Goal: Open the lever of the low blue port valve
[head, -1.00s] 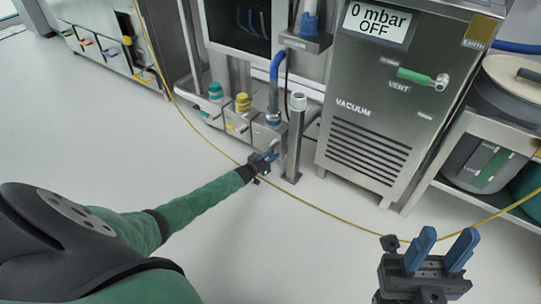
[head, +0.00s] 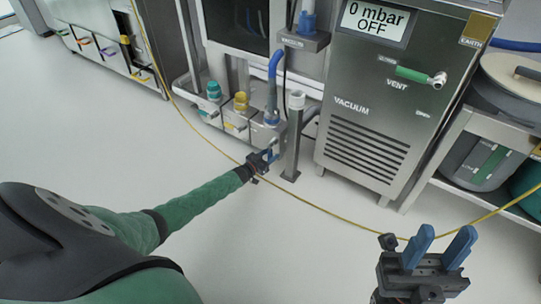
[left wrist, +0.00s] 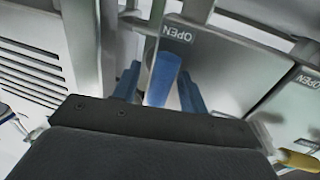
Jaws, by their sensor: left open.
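The low blue port valve (head: 268,131) is a grey block with a blue hose (head: 274,85) rising from its top, at the right end of a low row of ports. Its lever has a blue grip (left wrist: 163,78), seen in the left wrist view between my left gripper's two blue fingers. My left gripper (head: 268,159) is open around the grip, with gaps visible on both sides. An OPEN label (left wrist: 177,35) is on the metal face beyond it. In the head view the gripper largely hides the lever. My right gripper (head: 439,249) is open and empty at the lower right.
Green (head: 208,97) and yellow (head: 240,103) ports stand left of the blue one. A grey post (head: 294,145) rises just right of the valve. The vacuum cabinet (head: 370,110) stands further right, its display reading 0 mbar OFF. A yellow cable crosses the otherwise open floor.

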